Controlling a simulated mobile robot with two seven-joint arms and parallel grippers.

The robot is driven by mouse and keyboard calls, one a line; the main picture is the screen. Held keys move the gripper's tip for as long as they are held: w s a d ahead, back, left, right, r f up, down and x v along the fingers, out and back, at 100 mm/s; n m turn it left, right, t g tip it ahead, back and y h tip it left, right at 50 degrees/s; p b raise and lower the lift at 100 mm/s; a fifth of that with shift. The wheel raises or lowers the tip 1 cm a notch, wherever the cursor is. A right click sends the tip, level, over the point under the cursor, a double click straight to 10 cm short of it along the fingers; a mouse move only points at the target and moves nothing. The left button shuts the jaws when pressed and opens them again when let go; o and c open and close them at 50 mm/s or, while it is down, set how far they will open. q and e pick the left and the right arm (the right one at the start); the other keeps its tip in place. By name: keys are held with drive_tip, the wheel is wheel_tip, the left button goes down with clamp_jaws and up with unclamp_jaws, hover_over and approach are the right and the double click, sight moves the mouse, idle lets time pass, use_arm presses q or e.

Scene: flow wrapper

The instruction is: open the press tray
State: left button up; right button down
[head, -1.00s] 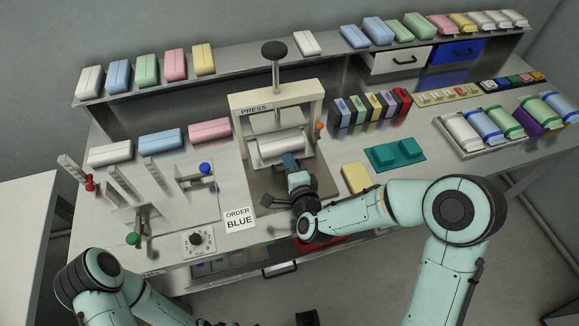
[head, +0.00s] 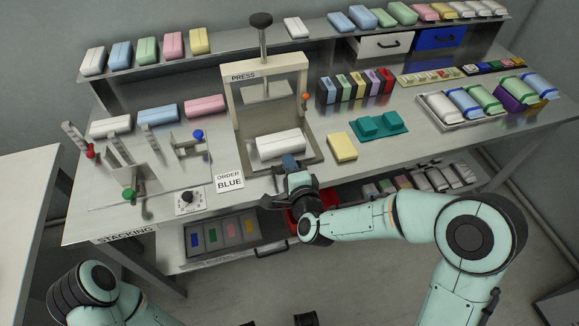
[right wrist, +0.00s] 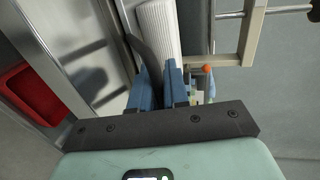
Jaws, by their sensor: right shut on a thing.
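The press (head: 241,78) is a cream frame with a black-knobbed rod. Its grey tray (head: 312,157) sits at the base and juts out in front of the posts, with a white ribbed pack (head: 280,144) on it. The pack also shows in the right wrist view (right wrist: 158,30). My right gripper (head: 289,162) is at the tray's front edge. In the right wrist view its blue fingers (right wrist: 160,85) are shut on the dark curved tray handle (right wrist: 143,42). The grip point is partly hidden by the fingers. My left gripper is out of view.
A yellow block (head: 342,147) and a teal fixture (head: 380,126) lie right of the press. An ORDER BLUE card (head: 229,181) and a dial box (head: 189,201) are to its left. A red bin (right wrist: 32,92) is below the table edge.

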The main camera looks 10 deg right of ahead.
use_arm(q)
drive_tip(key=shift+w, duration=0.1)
use_arm(e)
drive_tip(key=shift+w, duration=0.15)
drive_tip(key=c, duration=1.2)
unclamp_jaws()
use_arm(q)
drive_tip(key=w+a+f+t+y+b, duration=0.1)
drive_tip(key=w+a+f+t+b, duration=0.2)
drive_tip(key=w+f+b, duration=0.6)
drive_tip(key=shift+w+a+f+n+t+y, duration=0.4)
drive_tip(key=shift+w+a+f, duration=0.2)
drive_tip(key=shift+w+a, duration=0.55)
use_arm(e)
drive_tip(key=v, duration=1.3)
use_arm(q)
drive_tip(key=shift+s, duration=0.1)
